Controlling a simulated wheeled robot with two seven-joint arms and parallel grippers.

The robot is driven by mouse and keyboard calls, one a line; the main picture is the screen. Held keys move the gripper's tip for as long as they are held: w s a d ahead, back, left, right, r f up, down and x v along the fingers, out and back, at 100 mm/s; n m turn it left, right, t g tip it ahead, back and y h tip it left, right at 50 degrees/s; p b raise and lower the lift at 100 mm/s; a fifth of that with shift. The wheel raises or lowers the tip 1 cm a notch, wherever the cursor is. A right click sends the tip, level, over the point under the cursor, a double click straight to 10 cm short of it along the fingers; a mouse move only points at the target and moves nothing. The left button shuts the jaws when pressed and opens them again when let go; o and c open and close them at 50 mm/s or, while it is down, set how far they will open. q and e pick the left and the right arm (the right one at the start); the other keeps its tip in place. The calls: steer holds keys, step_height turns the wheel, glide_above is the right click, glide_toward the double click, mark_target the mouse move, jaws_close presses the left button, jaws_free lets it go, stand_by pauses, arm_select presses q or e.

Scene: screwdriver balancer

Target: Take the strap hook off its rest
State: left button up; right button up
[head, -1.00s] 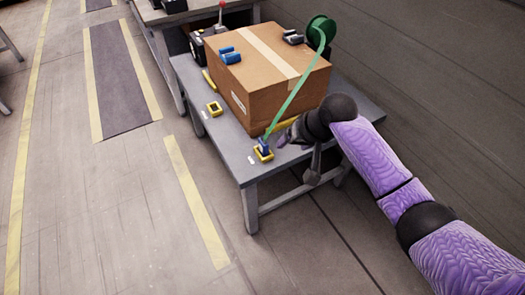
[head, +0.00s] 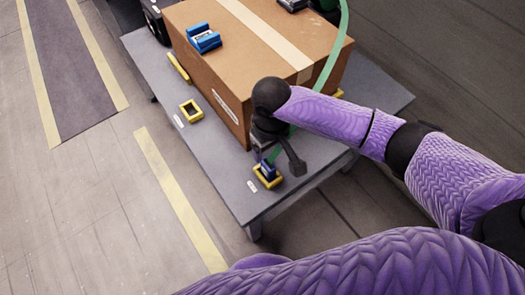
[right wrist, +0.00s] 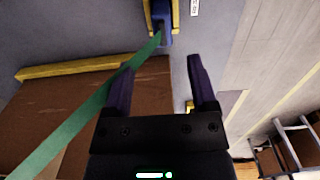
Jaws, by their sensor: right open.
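The strap hook (head: 267,171) is a small blue piece seated in its yellow rest (head: 278,181) at the front corner of the grey table. The green strap (head: 331,62) runs from it up over the box. In the right wrist view the hook (right wrist: 162,28) is near the top edge, partly cut off, with yellow sides of the rest (right wrist: 175,14) around it. My right gripper (head: 277,160) is open above and close to the hook. In the right wrist view its two fingers (right wrist: 160,68) are spread and empty, with the hook beyond the tips. My left gripper is out of view.
A large cardboard box (head: 226,65) fills the table (head: 215,160) behind the hook. A blue clamp-like piece (head: 204,38) lies on the box. An empty yellow frame (head: 191,111) and a yellow bar (head: 178,68) are on the table. Floor in front is clear.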

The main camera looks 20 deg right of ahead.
mark_target(268, 164)
steer(key=f, duration=0.1)
steer(key=f+b, duration=0.1)
steer(key=f, duration=0.1)
steer(key=f+b, duration=0.1)
steer(key=shift+s+f, duration=0.25)
steer(key=shift+f, duration=0.1)
step_height(268, 164, down, 5)
steer(key=b, duration=0.4)
steer(key=shift+a+f, duration=0.1)
steer(key=shift+r, duration=0.3)
steer(key=c, duration=0.9)
jaws_close()
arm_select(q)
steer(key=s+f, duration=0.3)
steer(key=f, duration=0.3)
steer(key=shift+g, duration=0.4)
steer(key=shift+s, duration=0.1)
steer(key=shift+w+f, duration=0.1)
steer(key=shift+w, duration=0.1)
